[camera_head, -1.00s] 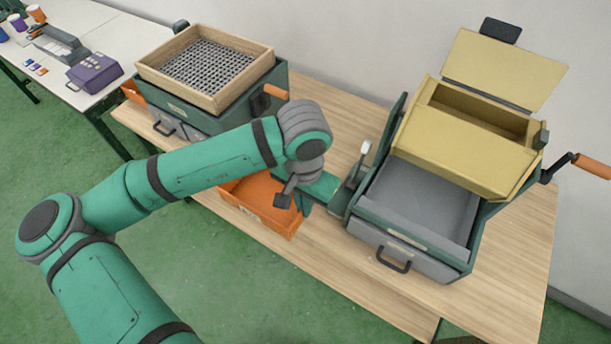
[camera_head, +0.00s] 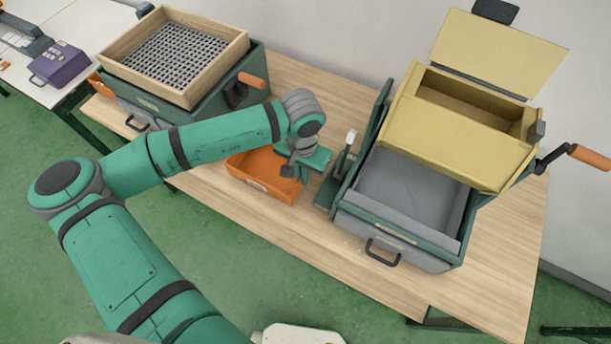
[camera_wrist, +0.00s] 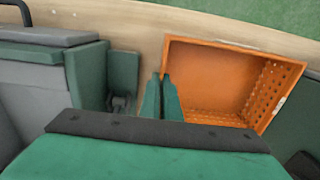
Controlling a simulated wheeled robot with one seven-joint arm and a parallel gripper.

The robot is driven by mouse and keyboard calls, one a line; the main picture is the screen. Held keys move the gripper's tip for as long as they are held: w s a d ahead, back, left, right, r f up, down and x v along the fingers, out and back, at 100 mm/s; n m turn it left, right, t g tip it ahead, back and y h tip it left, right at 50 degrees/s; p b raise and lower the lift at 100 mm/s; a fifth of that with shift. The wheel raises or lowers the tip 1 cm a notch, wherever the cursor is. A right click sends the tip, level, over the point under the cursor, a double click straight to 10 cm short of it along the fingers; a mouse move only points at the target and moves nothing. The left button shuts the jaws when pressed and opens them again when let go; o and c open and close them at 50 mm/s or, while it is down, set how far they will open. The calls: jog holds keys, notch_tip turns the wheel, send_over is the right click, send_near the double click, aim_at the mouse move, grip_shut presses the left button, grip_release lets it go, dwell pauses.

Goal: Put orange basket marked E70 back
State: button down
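The orange basket (camera_head: 262,187) is at the front of the wooden table, left of the grey-drawer machine. A small pale label shows on its front, too small to read. In the wrist view the basket (camera_wrist: 220,65) is open, empty and upright, with perforated walls. My gripper (camera_wrist: 161,82) has its two green fingers close together on the basket's near-left wall and looks shut on it. In the head view my gripper (camera_head: 290,170) is at the basket's right end, partly hidden by my wrist. I cannot tell whether the basket touches the table.
The machine with a grey drawer (camera_head: 415,195) and yellow hopper (camera_head: 455,135) stands close on the right. A green box machine (camera_head: 215,105) with a wooden mesh tray (camera_head: 125,70) stands on the left. Bare table (camera_head: 320,85) lies behind my gripper.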

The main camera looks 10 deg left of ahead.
notch_tip(320, 180, down, 2)
jog(key=shift+w+f, duration=0.15)
jog(key=shift+f, duration=0.1)
jog(key=shift+d+f, duration=0.1)
jog(key=shift+f, duration=0.1)
jog(key=shift+s, duration=0.3)
jog(key=shift+f, duration=0.1)
jog(key=c, duration=2)
grip_release()
jog(key=shift+w, duration=0.15)
jog(key=shift+r, duration=0.2)
notch_tip(320, 180, up, 12)
jog(key=shift+f, duration=0.1)
